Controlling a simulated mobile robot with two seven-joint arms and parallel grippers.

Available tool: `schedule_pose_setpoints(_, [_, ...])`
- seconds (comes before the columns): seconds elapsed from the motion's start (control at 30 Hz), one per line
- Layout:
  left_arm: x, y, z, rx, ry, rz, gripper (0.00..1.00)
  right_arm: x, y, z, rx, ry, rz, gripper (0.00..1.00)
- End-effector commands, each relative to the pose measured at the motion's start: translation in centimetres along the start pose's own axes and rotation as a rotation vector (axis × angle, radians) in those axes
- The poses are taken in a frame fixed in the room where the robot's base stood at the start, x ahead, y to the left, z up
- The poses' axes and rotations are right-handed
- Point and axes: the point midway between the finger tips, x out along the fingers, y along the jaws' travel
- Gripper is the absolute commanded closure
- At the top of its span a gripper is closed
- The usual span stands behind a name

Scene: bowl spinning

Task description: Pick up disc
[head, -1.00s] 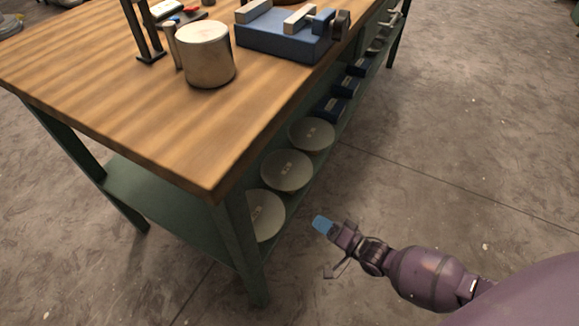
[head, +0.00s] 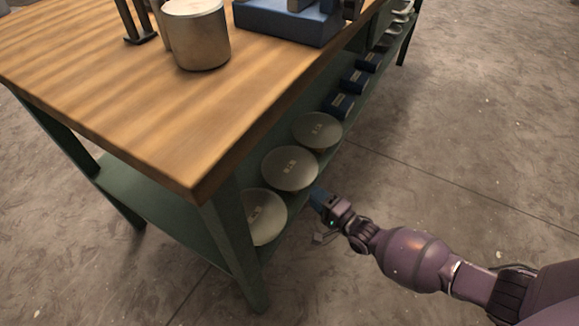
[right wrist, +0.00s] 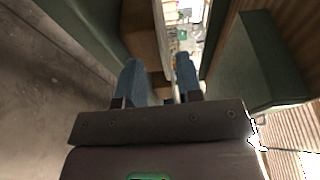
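Three round grey discs lie in a row on the lower shelf of the workbench: a near one (head: 263,217), a middle one (head: 289,168) and a far one (head: 317,131). My right gripper (head: 316,194) is at the shelf's open side, close to the middle and near discs. I cannot tell from the head view whether it touches one. In the right wrist view its two blue fingers (right wrist: 158,62) are apart. A brown surface (right wrist: 146,40) shows beyond and between them; no disc is clearly recognisable there. My left gripper is out of view.
The workbench (head: 120,110) has a wooden top and green legs. A metal cylinder (head: 195,35) and a blue vise (head: 285,22) stand on top. Several dark blue boxes (head: 352,82) sit farther along the lower shelf. The concrete floor (head: 450,150) at right is clear.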

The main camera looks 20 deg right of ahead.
Motion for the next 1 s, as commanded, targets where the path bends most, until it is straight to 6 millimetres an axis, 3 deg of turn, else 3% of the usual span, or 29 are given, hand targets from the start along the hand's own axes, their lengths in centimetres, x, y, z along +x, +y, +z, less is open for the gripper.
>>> schedule_pose_setpoints(0.3, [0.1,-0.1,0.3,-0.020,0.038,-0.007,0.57,3.9,0.1,-0.1,0.000,0.000,0.004,0.67])
schedule_pose_setpoints(0.6, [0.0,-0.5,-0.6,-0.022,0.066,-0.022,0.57,4.4,-0.1,-0.1,-0.001,0.000,0.001,0.67])
schedule_pose_setpoints(0.63, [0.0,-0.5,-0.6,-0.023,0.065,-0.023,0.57,4.4,-0.1,-0.1,-0.001,0.000,0.001,0.69])
schedule_pose_setpoints(0.83, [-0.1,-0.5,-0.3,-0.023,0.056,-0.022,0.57,4.4,-0.1,-0.1,0.000,0.000,0.001,0.99])
schedule_pose_setpoints(1.0, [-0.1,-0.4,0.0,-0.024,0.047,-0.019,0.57,4.4,-0.2,-0.1,-0.001,0.000,0.000,1.00])
